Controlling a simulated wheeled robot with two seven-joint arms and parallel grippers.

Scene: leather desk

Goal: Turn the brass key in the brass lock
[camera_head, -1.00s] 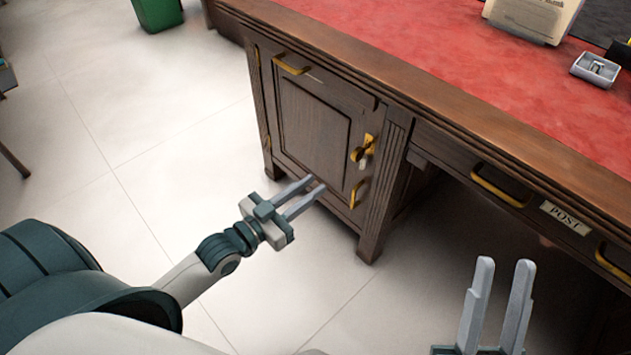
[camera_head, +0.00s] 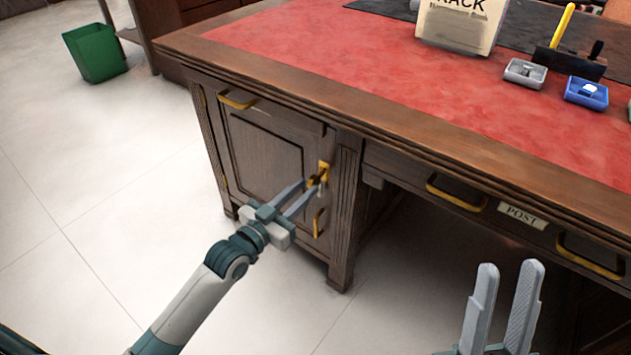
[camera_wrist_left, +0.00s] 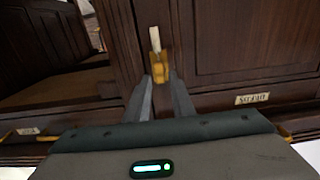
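The brass lock (camera_head: 323,169) is on the right edge of the dark wooden cabinet door. The brass key (camera_head: 316,180) sticks out of it, with a pale tag (camera_wrist_left: 155,40) showing in the left wrist view. My left gripper (camera_head: 309,187) is open, its fingertips just in front of the key. In the left wrist view the brass key part (camera_wrist_left: 160,72) shows between and just beyond the fingertips (camera_wrist_left: 161,82). I cannot tell whether they touch it. My right gripper (camera_head: 506,268) is open and empty in front of the desk's knee space, far from the lock.
A brass door handle (camera_head: 319,222) sits just below the lock and another handle (camera_head: 237,100) is at the door's top left. The red desk top (camera_head: 330,60) overhangs above. A drawer handle (camera_head: 455,194) and POST label (camera_head: 522,216) are to the right. The floor in front is clear.

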